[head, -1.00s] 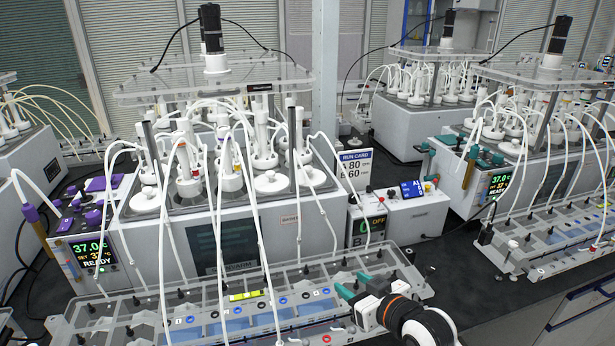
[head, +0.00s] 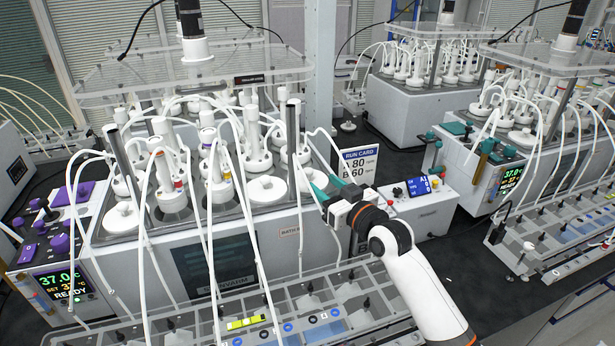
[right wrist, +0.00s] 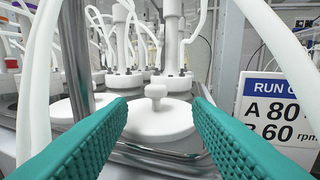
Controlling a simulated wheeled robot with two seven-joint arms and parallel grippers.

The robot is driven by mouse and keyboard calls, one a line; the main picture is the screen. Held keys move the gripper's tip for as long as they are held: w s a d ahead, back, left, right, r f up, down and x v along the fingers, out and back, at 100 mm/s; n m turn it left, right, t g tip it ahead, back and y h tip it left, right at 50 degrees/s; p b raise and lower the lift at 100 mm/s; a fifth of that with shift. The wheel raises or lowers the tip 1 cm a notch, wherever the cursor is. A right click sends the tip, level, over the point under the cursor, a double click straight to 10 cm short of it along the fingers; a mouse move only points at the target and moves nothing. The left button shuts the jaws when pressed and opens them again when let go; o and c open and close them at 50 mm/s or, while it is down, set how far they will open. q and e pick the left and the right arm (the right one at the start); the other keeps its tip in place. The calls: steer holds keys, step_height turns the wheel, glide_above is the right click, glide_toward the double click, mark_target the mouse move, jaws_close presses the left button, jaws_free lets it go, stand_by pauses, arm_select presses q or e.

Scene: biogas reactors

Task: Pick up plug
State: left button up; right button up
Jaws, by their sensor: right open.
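A white round plug with a small knob (right wrist: 158,118) sits flat on the bath top, seen between my fingers in the right wrist view. It is partly hidden in the head view. A second white plug (head: 265,190) sits to the left, beyond a metal post; it also shows at the left in the right wrist view (right wrist: 78,108). My right gripper (head: 316,187) is open and empty, its teal ribbed fingers spread to either side of the knobbed plug, which looks a little ahead of the tips. I cannot tell whether they touch it. My left gripper is not in view.
A metal post (right wrist: 75,50) and white tubes stand close to the left finger. A run card (head: 357,167) stands close on the right. White bottle heads (right wrist: 123,50) rise behind the plug. A rack with clear channels (head: 300,305) lies below my arm.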

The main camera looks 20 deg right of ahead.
mark_target(311, 174)
steer(key=shift+w+a, duration=0.2)
steer(key=shift+w, duration=0.35)
steer(key=shift+w+a, duration=0.1)
steer(key=shift+w, duration=0.25)
steer(key=x, duration=0.1)
steer(key=p+x, duration=0.2)
steer(key=x, duration=0.1)
steer(key=shift+a+r, duration=0.25)
steer(key=shift+w+a+f+p, duration=0.15)
steer(key=shift+w+p, duration=0.15)
steer(key=shift+w, duration=0.2)
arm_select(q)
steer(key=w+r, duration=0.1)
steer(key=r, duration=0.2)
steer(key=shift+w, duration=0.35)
arm_select(e)
steer(key=shift+s, duration=0.1)
steer(key=shift+c, duration=1.1)
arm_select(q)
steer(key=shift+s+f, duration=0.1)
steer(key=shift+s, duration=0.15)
arm_select(e)
jaws_close()
